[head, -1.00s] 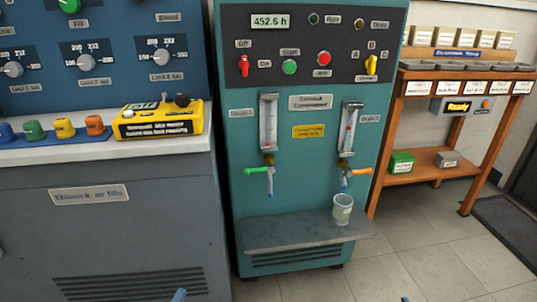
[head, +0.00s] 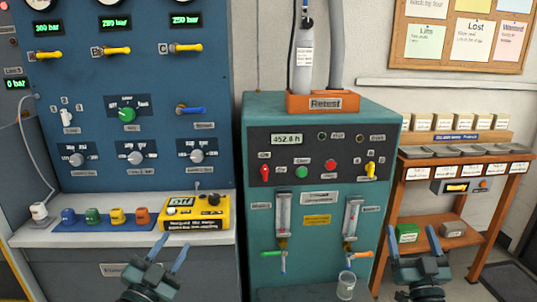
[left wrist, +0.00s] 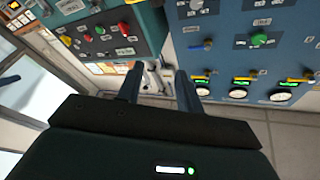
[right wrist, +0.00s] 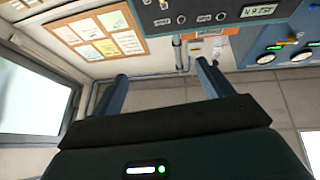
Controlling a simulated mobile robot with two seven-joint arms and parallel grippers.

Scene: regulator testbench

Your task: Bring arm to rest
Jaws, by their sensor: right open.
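My left gripper (head: 171,250) is in the lower left-centre of the head view, in front of the grey cabinet. Its two fingers stand apart with nothing between them; the left wrist view shows the same gap (left wrist: 160,85). My right gripper (head: 412,242) is at the lower right of the head view, in front of the wooden bench. Its fingers are wide apart and empty, as the right wrist view (right wrist: 163,80) also shows. Both grippers point upward in the head view, and neither holds anything.
A teal machine (head: 320,115) stands at centre, with a clear cup (head: 346,285) on its lower shelf. To the left is a blue gauge panel (head: 90,95) with a yellow meter (head: 194,212) on its ledge. A wooden bench (head: 455,158) stands at the right.

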